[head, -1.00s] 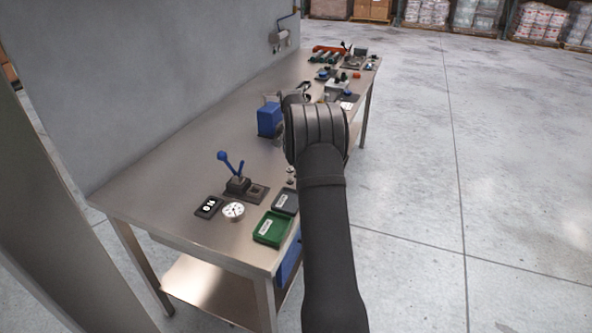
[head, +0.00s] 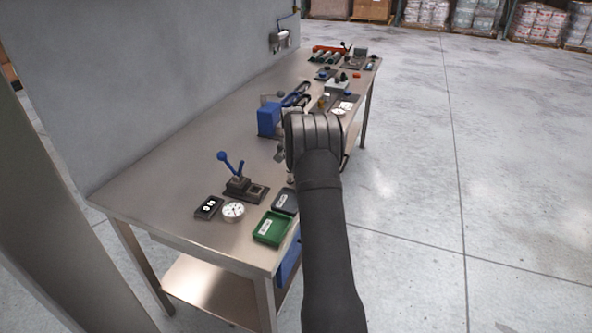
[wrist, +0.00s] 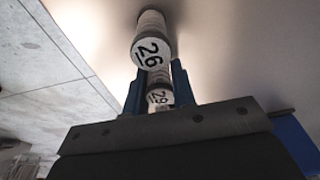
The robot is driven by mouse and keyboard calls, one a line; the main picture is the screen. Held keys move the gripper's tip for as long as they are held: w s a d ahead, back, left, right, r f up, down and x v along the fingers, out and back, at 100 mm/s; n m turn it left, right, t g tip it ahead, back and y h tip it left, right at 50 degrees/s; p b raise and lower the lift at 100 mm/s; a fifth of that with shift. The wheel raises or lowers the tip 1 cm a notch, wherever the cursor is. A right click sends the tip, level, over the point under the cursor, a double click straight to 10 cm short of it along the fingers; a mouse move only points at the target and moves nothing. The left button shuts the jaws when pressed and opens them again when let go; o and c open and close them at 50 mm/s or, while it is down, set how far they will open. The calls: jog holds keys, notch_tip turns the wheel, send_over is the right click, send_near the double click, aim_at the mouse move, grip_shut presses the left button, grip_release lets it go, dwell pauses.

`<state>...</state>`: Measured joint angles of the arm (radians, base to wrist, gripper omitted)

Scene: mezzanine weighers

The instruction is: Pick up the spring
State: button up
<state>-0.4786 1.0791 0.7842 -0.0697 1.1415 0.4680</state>
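Two pale ribbed cylinders that look like springs, with round white number tags on their near ends, show in the wrist view. One spring is tagged 26 (wrist: 151,20) and lies just past my fingertips. The other, tagged 29 (wrist: 158,98), is smaller in view and shows in the gap between the fingers. My gripper (wrist: 159,72) has two blue fingers that stand apart; I see no clear grip on either spring. In the head view my dark arm hides the gripper and the springs cannot be made out.
The steel bench (head: 165,180) bears a blue-handled press (head: 238,182), a white dial (head: 233,210), a black display (head: 209,207), a green tray (head: 271,228), a dark tray (head: 285,201) and a blue block (head: 268,120). Bare bench lies left of my arm. A wall stands behind.

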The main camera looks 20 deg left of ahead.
jog(key=shift+c, duration=1.2)
